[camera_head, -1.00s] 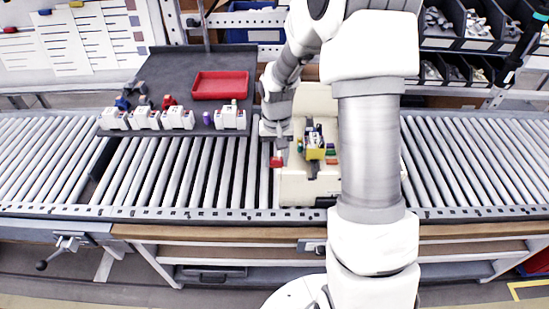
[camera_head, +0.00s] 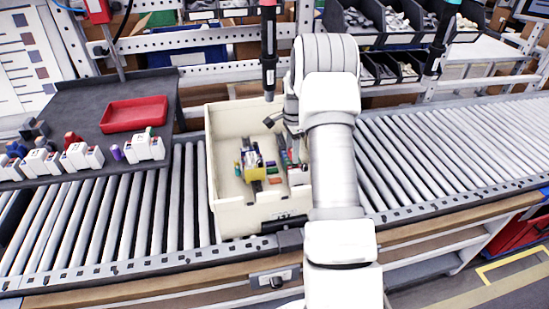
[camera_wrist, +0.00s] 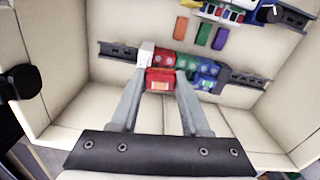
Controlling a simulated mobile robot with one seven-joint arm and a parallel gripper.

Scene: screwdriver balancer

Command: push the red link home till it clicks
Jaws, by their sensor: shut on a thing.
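The red link (camera_wrist: 159,80) is between the fingers of my gripper (camera_wrist: 160,84) in the wrist view. My gripper is shut on it. The link sits at the near edge of a row of red, green and blue parts (camera_wrist: 181,62) on a dark rail (camera_wrist: 245,79). A pale block (camera_wrist: 146,54) stands at the row's left end, close to the left finger. I cannot tell whether the link is fully seated. In the head view my arm hides most of the gripper and the link, at the right side of the cream box (camera_head: 228,216).
A second rail group with a yellow part (camera_head: 252,160) lies mid-box. The box walls rise around my gripper. A dark hanging tool (camera_head: 268,50) is just above the box's back edge. A red tray (camera_head: 134,115) and white modules (camera_head: 82,157) stand at left. Rollers (camera_head: 450,150) at right are clear.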

